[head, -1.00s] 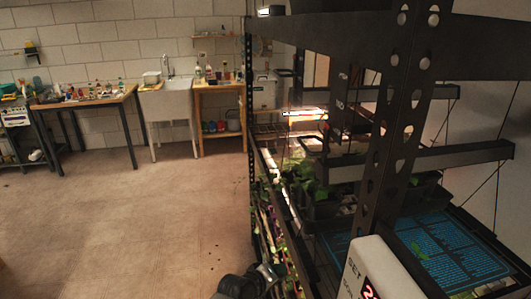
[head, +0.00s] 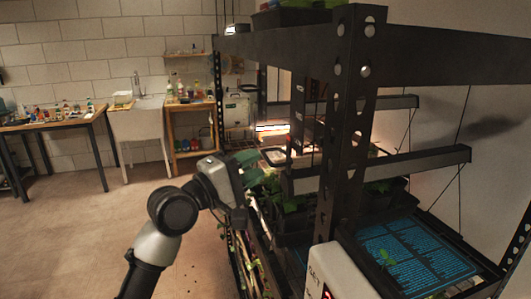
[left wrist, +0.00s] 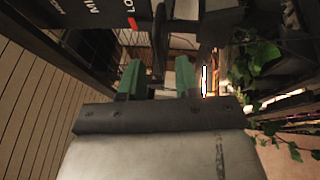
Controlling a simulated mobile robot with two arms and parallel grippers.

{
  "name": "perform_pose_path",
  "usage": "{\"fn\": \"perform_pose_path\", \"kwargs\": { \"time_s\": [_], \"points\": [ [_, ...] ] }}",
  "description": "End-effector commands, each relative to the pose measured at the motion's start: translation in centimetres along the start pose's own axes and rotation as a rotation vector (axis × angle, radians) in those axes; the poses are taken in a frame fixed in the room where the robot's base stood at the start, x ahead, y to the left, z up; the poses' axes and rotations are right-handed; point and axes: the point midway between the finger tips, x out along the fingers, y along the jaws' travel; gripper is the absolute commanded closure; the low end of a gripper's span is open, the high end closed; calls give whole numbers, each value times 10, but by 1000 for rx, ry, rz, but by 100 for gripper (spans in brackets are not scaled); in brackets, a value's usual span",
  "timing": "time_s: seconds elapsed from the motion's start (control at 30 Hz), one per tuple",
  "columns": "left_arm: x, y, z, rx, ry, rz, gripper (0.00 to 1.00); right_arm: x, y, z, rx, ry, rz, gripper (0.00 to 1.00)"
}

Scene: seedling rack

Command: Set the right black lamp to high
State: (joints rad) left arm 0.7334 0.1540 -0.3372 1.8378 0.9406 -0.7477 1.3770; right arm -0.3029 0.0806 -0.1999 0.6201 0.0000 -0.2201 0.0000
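Two long black lamps hang in the rack in the head view, a nearer one (head: 390,166) and one behind it (head: 385,104). I cannot tell which is the right one. A dark upright panel (head: 304,118) is near their left ends. In the left wrist view, a black panel (left wrist: 95,12) with white lettering, partly readable as "LO", and a red mark is just beyond the fingers. A dark slim part (left wrist: 159,40) stands in line with the finger gap. My left gripper (head: 248,168) has green fingers, apart (left wrist: 158,78), left of the rack; contact is not visible. My right gripper is out of view.
The rack's black post (head: 345,130) stands close in front. A white controller box (head: 335,270) is at its foot. Seedlings (head: 290,200) and a blue-lit tray (head: 415,255) are on the shelf. Open floor (head: 90,230) lies left.

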Motion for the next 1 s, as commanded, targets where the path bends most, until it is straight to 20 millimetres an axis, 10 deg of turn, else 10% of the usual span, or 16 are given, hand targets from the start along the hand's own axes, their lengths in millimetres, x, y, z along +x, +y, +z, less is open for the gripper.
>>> {"fn": "perform_pose_path", "kwargs": {
  "time_s": [0.63,0.83,1.0],
  "points": [
    [42,0,0,1,2,1,67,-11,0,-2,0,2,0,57],
    [42,0,0,1,2,0,98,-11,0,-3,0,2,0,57],
    [42,-1,0,1,2,0,100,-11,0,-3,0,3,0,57]
  ]
}}
